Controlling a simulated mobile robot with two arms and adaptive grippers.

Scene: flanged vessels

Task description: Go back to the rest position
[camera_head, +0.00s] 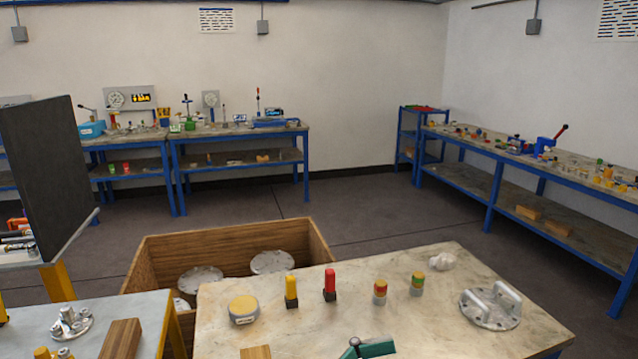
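Neither of my grippers shows in the head view, so I cannot see whether they are open or shut. A round grey metal flange lid with two light handles (490,308) lies at the right end of the pale worktable (420,325) in front of me. Two round grey flanged tops, the left one (200,279) and the right one (272,262), show inside a brown wooden crate (222,242) behind that table. The vessels' lower parts are hidden by the crate and table.
On the worktable stand a yellow-topped round item (243,309), a yellow marker (291,290), a red marker (330,284), two small striped cylinders and a crumpled white lump (442,261). A teal item (372,348) is cut off at the front edge. Blue-framed benches line the walls; floor between is clear.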

